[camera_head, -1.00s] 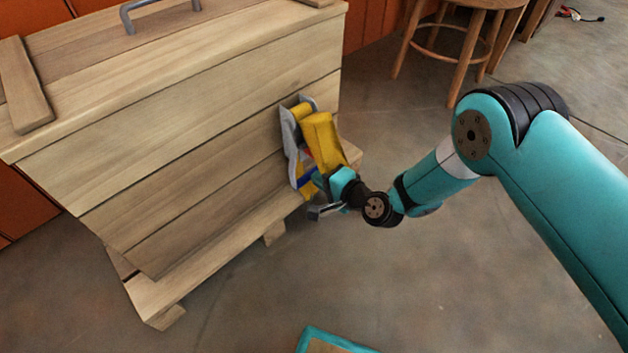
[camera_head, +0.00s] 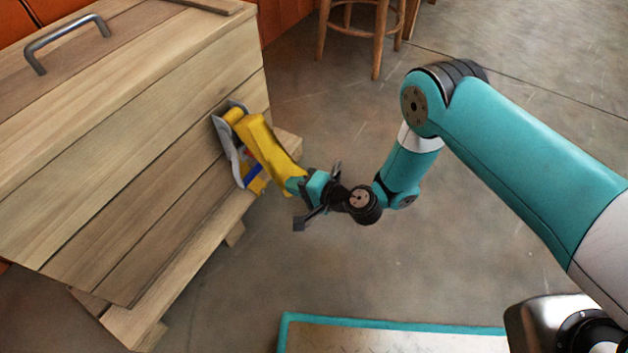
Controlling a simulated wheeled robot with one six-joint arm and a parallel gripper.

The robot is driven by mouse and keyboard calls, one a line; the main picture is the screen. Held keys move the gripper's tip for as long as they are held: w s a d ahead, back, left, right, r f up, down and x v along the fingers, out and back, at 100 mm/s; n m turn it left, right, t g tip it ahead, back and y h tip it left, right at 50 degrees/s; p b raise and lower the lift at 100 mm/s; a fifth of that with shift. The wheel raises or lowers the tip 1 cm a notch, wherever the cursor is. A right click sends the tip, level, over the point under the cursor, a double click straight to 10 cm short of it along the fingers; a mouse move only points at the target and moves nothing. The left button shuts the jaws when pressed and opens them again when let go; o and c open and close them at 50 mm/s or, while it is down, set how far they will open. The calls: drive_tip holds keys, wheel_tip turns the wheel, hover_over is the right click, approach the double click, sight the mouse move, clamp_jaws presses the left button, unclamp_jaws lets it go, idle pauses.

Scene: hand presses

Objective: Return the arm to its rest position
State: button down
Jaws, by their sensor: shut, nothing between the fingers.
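My gripper (camera_head: 303,187) is at the end of my teal arm, in the middle of the head view. It is shut, with nothing held. Its tip lies right by the lower end of the yellow lever (camera_head: 266,145) of a hand press. I cannot tell whether they touch. The press has a grey bracket (camera_head: 228,150) against the side of a wooden crate, with small blue and red parts below the lever. My arm is stretched out from the right side of the view, bent at the elbow.
The wooden crate (camera_head: 120,150), with a metal handle (camera_head: 68,42) on top, fills the left. A wooden stool (camera_head: 362,32) stands at the back. A teal-edged board (camera_head: 390,322) lies at the bottom. The floor right of the gripper is clear.

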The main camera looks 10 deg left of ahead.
drive_tip(key=s+d+p, duration=0.2)
drive_tip(key=d, duration=0.2)
wheel_tip(320, 180, up, 31)
drive_tip(key=n+g+p, duration=0.6)
drive_tip(key=n, duration=0.3)
drive_tip(key=s+d+r+n+h+p, duration=0.3)
drive_tip(key=s+d+r+h+p, duration=0.45)
drive_tip(key=s+d+r, duration=1.2)
wheel_tip(320, 180, up, 39)
drive_tip(key=w+h+p, duration=0.1)
drive_tip(key=w+p, duration=0.1)
drive_tip(key=p, duration=3.4)
drive_tip(key=shift+d, duration=0.15)
